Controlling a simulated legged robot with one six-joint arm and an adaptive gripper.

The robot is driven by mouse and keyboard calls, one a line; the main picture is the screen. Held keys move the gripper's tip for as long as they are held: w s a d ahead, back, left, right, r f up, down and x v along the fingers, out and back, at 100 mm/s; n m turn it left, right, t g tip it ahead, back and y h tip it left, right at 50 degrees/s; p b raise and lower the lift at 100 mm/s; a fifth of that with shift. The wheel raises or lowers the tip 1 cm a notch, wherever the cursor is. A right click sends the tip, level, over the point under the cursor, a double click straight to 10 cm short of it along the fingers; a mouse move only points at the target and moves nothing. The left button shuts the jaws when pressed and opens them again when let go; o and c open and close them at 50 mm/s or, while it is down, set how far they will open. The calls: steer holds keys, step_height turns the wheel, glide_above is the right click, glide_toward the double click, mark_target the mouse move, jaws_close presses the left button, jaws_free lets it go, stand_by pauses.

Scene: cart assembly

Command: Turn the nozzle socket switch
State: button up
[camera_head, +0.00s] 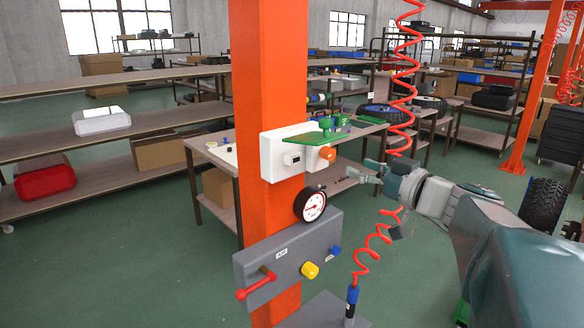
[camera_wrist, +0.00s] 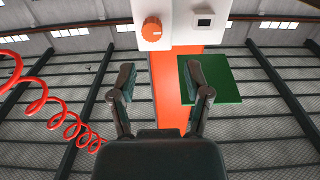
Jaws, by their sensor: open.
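A white box (camera_head: 290,140) is fixed to the orange pillar and carries an orange knob (camera_head: 327,154) on its right side and a small dark display (camera_head: 291,159). The knob also shows in the wrist view (camera_wrist: 152,29), on the white box (camera_wrist: 180,22), beyond my fingertips. No label shows whether this knob is the nozzle socket switch. My gripper (camera_head: 369,173) is to the right of the knob, apart from it. In the wrist view my gripper (camera_wrist: 160,78) is open, with nothing between its fingers.
A green plate (camera_wrist: 222,80) juts out beside the white box. Below hang a round gauge (camera_head: 311,205) and a grey panel (camera_head: 288,258) with a red lever (camera_head: 257,284), a yellow knob (camera_head: 310,270) and a blue knob (camera_head: 334,251). A red coiled hose (camera_head: 372,248) hangs close to my gripper.

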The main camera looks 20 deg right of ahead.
mark_target(333, 156)
steer(key=w, duration=0.3)
steer(key=shift+w+d+f, duration=0.15)
steer(key=shift+w+d, duration=0.15)
steer(key=shift+w, duration=0.05)
steer(key=w+a, duration=0.1)
steer(key=w, duration=0.1)
steer(key=w+a, duration=0.2)
steer(key=shift+w+a, duration=0.15)
steer(key=shift+w, duration=0.25)
steer(key=shift+c, duration=0.3)
steer(key=c, duration=0.4)
steer(key=shift+s+d, duration=0.1)
steer(key=shift+d, duration=0.4)
steer(key=shift+c, duration=0.9)
